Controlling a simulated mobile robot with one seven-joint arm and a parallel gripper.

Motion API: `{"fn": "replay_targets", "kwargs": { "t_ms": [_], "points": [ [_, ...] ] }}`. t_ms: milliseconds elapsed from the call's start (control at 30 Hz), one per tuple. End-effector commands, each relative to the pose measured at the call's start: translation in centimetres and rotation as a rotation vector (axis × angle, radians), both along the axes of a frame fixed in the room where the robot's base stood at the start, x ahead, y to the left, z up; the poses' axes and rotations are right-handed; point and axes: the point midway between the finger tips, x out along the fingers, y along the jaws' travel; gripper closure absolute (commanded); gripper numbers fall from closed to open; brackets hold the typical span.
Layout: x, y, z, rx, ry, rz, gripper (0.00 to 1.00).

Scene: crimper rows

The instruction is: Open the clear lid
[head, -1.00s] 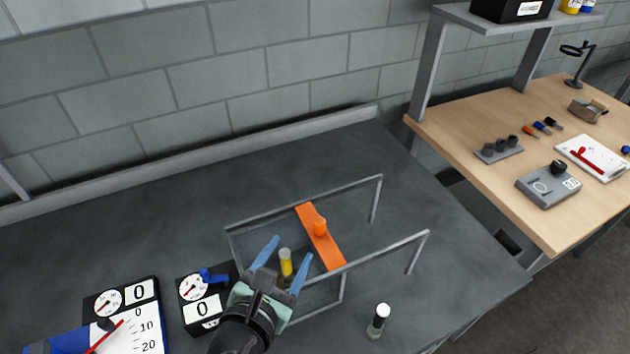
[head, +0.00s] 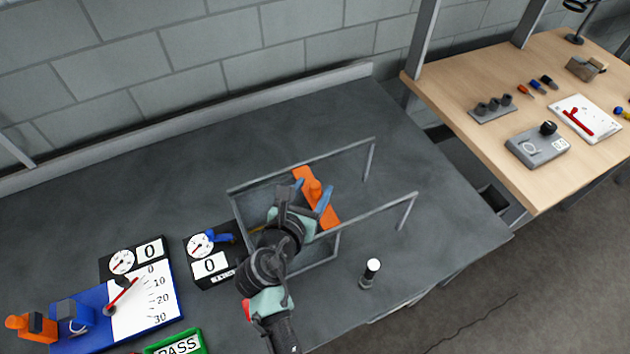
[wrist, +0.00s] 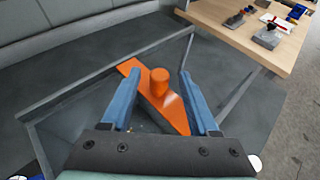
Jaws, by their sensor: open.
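The clear lid is hard to make out. A see-through box with thin grey edges (head: 262,186) stands on the dark bench, and two grey rails run right from it. An orange bar (head: 331,215) with an upright round orange knob (head: 315,187) lies across between the rails. My gripper (head: 312,190) is open and low at the bar. In the wrist view, the knob (wrist: 160,82) shows between the blue fingers of my gripper (wrist: 159,78), with gaps on both sides. My gripper and arm hide part of the box and its contents.
A black gauge box (head: 210,266) stands left of the box. A blue-based dial tester (head: 90,318) and a green PASS sign (head: 175,343) are at lower left. A small white-topped cylinder (head: 370,273) stands right of my arm. The back of the bench is clear.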

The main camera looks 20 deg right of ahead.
Motion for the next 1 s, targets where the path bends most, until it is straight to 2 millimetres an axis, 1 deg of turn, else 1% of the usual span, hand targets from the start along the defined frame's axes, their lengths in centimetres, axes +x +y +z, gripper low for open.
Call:
{"fn": "replay_targets", "kwargs": {
  "t_ms": [33,200,567,600,667,700,767,900,1000],
  "points": [
    [0.5,-0.4,-0.2,0.000,0.000,-0.001,0.39],
    [1.3,-1.2,-0.7,0.000,0.000,0.000,0.39],
    [1.5,-1.4,-0.9,0.001,-0.001,0.001,0.39],
    [1.5,-1.4,-0.9,0.001,-0.001,0.001,0.46],
    [1.5,-1.4,-0.8,0.001,-0.001,0.001,0.57],
    [1.5,-1.4,-0.8,0.000,0.000,0.001,0.64],
    [1.5,-1.4,-0.8,0.000,0.000,0.001,0.75],
    [1.5,-1.3,-0.9,0.000,0.000,0.001,1.00],
    [1.5,-1.3,-0.8,0.000,0.000,0.001,1.00]
  ]
}}
